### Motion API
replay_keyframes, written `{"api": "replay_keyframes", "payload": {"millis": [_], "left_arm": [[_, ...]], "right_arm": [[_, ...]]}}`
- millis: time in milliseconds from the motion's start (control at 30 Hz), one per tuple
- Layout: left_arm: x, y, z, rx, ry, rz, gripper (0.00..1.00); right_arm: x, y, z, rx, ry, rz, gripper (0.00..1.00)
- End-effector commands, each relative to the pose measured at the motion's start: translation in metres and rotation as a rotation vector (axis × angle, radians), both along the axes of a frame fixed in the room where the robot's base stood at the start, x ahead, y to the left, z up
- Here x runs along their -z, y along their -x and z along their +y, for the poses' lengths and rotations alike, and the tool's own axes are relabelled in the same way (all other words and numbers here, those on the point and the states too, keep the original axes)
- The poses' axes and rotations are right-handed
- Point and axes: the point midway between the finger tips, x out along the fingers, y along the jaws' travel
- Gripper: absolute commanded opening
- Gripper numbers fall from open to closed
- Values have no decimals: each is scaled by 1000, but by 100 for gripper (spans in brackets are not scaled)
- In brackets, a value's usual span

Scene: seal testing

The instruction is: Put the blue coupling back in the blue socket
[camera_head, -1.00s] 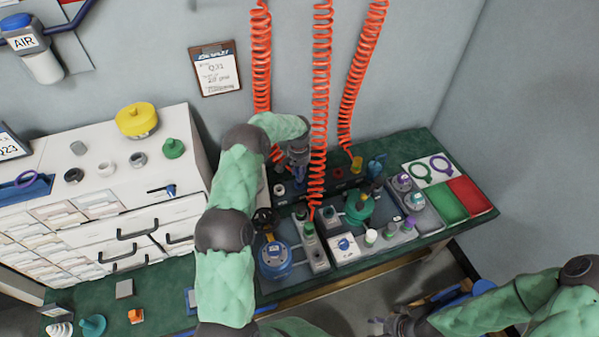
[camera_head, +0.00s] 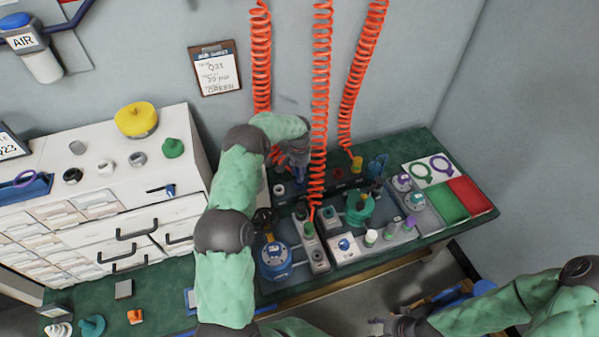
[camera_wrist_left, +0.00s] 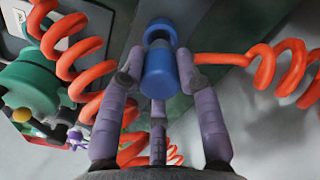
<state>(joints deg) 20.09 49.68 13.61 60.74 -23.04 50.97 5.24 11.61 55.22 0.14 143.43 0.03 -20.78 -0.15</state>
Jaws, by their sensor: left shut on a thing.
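My left gripper (camera_head: 296,172) is at the back of the green bench, by the foot of the orange hoses. In the left wrist view its purple fingers (camera_wrist_left: 160,82) are shut on the blue coupling (camera_wrist_left: 159,76). A blue ring-like part with a dark opening, which looks like the blue socket (camera_wrist_left: 160,32), lies just beyond the coupling's far end. The two overlap in this view, and I cannot tell whether they touch. In the head view my arm hides both. My right gripper (camera_head: 395,327) is at the bottom edge, partly cut off, away from the bench.
Coiled orange hoses (camera_head: 322,90) hang close beside my left gripper. A green-topped device (camera_head: 359,208), a blue round device (camera_head: 274,260) and small fittings crowd the bench to the front. Green and red trays (camera_head: 470,196) are at right. White drawers (camera_head: 120,215) stand at left.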

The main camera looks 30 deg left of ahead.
Motion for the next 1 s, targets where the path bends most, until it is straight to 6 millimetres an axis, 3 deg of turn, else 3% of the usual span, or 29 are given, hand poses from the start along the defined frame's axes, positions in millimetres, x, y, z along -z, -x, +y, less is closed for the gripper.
{"api": "replay_keyframes", "payload": {"millis": [1000], "left_arm": [[18, 0, 0, 0, 0, -1, 0]], "right_arm": [[13, 0, 0, 0, 0, 0, 49]]}}
